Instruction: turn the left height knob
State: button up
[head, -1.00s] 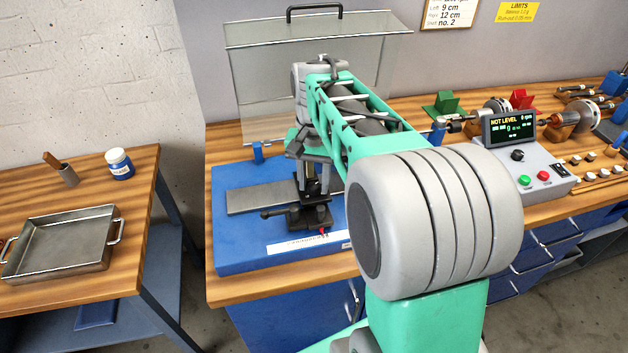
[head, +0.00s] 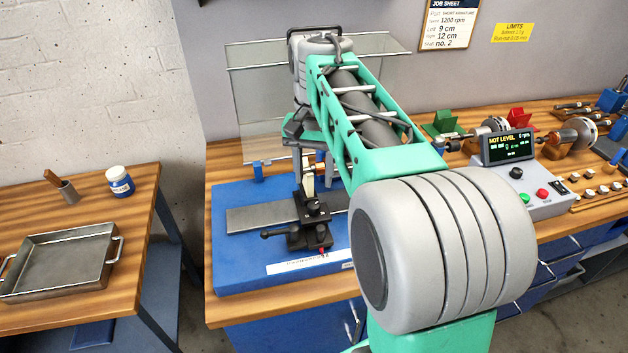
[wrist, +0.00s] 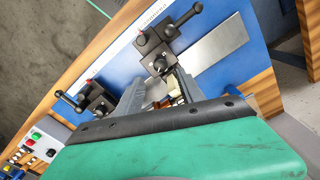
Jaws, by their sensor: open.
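The black left stand (head: 309,232) stands on the blue machine bed (head: 228,270), with a dark round knob (head: 316,207) on top and a side lever (head: 274,232). In the wrist view this stand (wrist: 153,47) also shows its knob (wrist: 160,66), close beyond the fingertips. My gripper (wrist: 158,84) is open, with a grey finger on each side and a pale part of the machine showing between them. In the head view my gripper (head: 310,160) is above and behind the knob, apart from it, and partly hidden by my arm.
A second black stand (wrist: 98,98) shows at left in the wrist view. A clear guard (head: 262,100) rises behind the bed. The control box (head: 530,180) reads NOT LEVEL. A metal tray (head: 60,262) and white jar (head: 119,181) are on the side table.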

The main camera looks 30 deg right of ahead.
notch_tip(320, 180, up, 5)
jog(key=p, duration=0.5)
jog(key=shift+r, duration=0.15)
jog(key=n+p, duration=0.5)
jog(key=n, duration=0.2)
send_over(314, 205)
jog(key=f, duration=0.6)
jog(key=shift+s, duration=0.3)
jog(key=shift+w+f+n, duration=0.1)
jog(key=shift+w+n, duration=0.25)
jog(key=shift+n, duration=0.55)
notch_tip(314, 205, down, 8)
jog(key=shift+r+p, duration=0.2)
jog(key=shift+p, duration=0.65)
grip_shut()
